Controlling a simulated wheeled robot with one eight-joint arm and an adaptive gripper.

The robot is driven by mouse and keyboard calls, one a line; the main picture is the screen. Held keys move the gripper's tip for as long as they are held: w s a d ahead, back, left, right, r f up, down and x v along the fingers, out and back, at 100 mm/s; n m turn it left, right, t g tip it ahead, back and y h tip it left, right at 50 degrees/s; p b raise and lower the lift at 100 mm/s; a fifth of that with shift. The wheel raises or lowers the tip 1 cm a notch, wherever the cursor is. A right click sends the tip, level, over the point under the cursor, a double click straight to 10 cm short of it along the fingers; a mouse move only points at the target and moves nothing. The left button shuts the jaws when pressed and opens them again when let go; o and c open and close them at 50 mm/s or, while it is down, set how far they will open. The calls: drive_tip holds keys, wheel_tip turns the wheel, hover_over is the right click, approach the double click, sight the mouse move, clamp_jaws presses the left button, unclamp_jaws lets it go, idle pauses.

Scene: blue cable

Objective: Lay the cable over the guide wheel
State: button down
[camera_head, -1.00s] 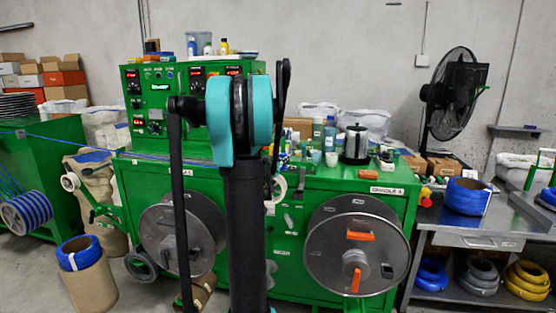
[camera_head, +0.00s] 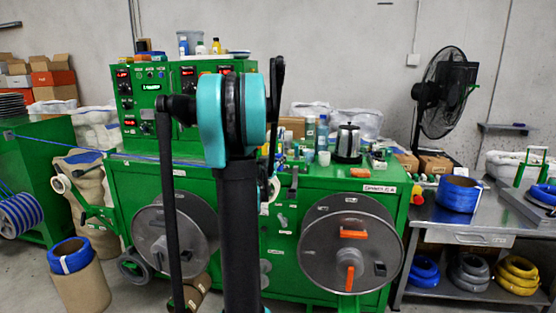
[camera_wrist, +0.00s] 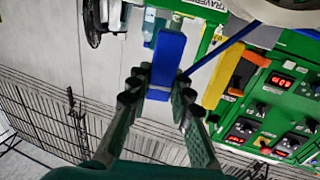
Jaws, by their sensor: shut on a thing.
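In the wrist view my gripper (camera_wrist: 158,94) is shut on a flat blue piece of the cable (camera_wrist: 167,58), which stands up between the fingertips. A thin blue strand (camera_wrist: 232,42) runs from near it toward the upper right. In the head view the blue cable (camera_head: 140,158) runs from the left edge across the front of the green machine and passes behind my arm. My gripper is hidden there behind my arm. A small white wheel (camera_head: 60,184), likely the guide wheel, sits on a green bracket left of the machine. A pale round part (camera_wrist: 285,8) is cut off at the wrist view's upper right.
The green machine (camera_head: 275,220) carries two large grey reels, the right one (camera_head: 350,245) with orange handles. Bottles and a kettle (camera_head: 347,142) stand on its top. A steel bench (camera_head: 440,222) is at right. A yellow bar (camera_wrist: 232,78) is right of my gripper in the wrist view.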

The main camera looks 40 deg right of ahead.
drive_tip(key=shift+s+a+f, duration=0.15)
drive_tip(key=shift+s+a, duration=0.15)
drive_tip(key=shift+s, duration=0.55)
drive_tip(key=shift+s+a+f, duration=0.1)
drive_tip(key=shift+s+a, duration=0.25)
drive_tip(key=shift+s, duration=0.55)
drive_tip(key=shift+s+a+f, duration=0.15)
drive_tip(key=shift+s+a, duration=0.15)
drive_tip(key=shift+s, duration=0.55)
